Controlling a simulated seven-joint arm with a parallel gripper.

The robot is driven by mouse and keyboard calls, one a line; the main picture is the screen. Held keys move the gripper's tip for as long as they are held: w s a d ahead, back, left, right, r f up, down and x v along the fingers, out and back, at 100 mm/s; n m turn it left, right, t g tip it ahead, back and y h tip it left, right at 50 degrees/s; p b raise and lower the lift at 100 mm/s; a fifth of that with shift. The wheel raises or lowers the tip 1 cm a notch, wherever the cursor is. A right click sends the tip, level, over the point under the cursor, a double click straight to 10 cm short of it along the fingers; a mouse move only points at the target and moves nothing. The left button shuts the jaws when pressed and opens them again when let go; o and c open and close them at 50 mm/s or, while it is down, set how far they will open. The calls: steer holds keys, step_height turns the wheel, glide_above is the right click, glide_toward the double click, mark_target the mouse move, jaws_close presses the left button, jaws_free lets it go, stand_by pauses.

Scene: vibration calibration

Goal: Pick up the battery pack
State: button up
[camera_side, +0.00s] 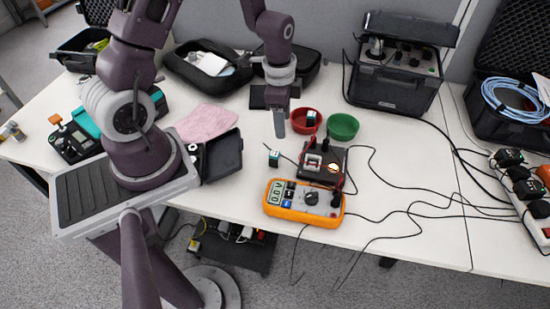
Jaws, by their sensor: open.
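A similar small block (311,117) sits in the red bowl (298,121). I cannot tell which one the task names. My gripper (279,124) points down above the table, left of the red bowl and above and behind the loose block. It is open and seen side-on, with nothing visible in it.
An orange multimeter (304,203) with cables stands at the table's front, beside a black test fixture (322,163). A green bowl (342,127) is right of the red one. A pink cloth (207,121) and a black open case (222,157) lie left.

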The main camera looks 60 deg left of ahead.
mark_target(275, 153)
steer(key=shift+m+g, duration=0.4)
steer(key=shift+m, duration=0.3)
steer(key=f, duration=0.4)
steer(key=s+a+f, duration=0.1)
steer(key=f, duration=0.8)
steer(key=shift+s+a+f, duration=0.15)
steer(key=shift+s+f, duration=0.15)
jaws_close()
